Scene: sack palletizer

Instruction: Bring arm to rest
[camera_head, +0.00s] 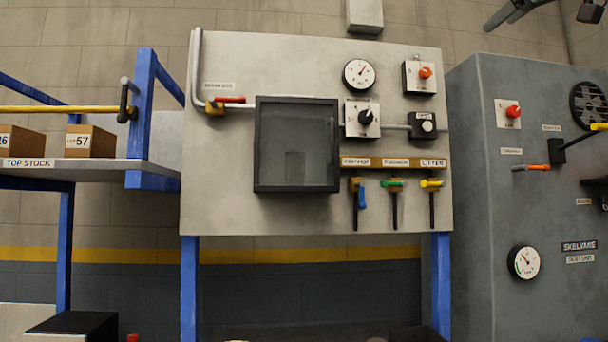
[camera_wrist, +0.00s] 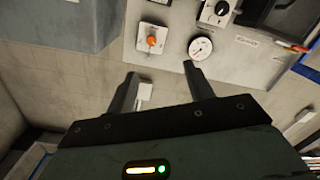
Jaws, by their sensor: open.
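My gripper (camera_wrist: 160,88) shows in the wrist view with its two dark fingers spread apart and nothing between them. The fingers appear clear of the panel. In the head view only a dark piece at the top right corner, likely part of my arm, shows; the gripper itself cannot be made out there.
The control panel (camera_head: 225,200) stands on blue legs, with a dark-framed window (camera_head: 296,145) and several coloured valve levers (camera_head: 394,185). A shelf (camera_head: 100,170) with cardboard boxes (camera_head: 90,141) is at left. A grey cabinet (camera_head: 470,200) with a gauge (camera_head: 524,262) stands at right.

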